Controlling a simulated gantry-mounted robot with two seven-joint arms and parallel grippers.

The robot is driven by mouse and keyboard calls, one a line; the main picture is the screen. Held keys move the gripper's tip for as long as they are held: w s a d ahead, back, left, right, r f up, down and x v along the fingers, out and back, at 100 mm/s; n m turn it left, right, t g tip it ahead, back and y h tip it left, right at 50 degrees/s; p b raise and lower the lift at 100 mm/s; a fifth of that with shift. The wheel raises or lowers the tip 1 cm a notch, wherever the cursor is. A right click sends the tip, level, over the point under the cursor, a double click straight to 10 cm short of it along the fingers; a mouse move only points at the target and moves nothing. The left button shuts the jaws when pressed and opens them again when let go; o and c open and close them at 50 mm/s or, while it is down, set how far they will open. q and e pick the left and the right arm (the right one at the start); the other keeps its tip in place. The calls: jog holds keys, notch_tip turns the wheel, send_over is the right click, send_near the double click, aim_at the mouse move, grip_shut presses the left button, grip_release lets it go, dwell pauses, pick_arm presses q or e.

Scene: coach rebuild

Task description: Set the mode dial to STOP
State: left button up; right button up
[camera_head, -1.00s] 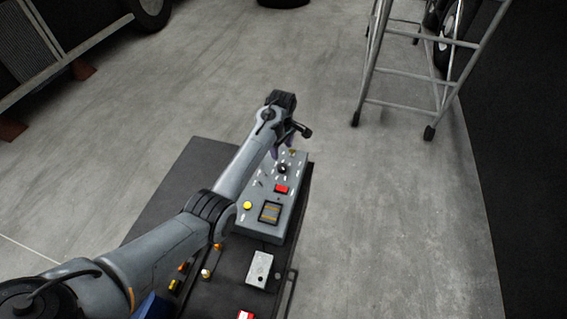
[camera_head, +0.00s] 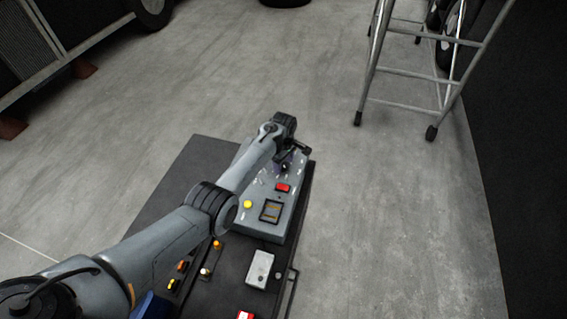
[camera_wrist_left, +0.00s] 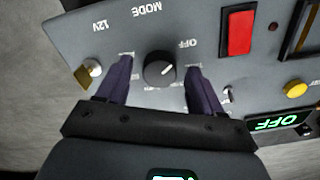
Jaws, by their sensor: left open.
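The mode dial (camera_wrist_left: 158,69) is a round black knob on the grey control box (camera_head: 256,222). It has a white pointer mark, which seems to lean toward the upside-down OFF label. Upside-down MODE and 12V labels are also on the panel; I cannot read a STOP label. My left gripper (camera_wrist_left: 158,65) is open, with one purple finger on each side of the dial and a gap to it on both sides. In the head view, my left gripper (camera_head: 287,164) is over the far end of the box and largely hides the dial. My right gripper is not in view.
A red switch (camera_wrist_left: 239,32), a yellow button (camera_wrist_left: 294,89) and a toggle (camera_wrist_left: 93,68) are close to the dial. The box sits on a dark bench (camera_head: 185,165) with a small grey box (camera_head: 260,268). A metal ladder (camera_head: 410,75) stands beyond on open floor.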

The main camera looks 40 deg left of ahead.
pick_arm(q)
jog(key=c, duration=1.1)
jog(key=shift+o, duration=0.2)
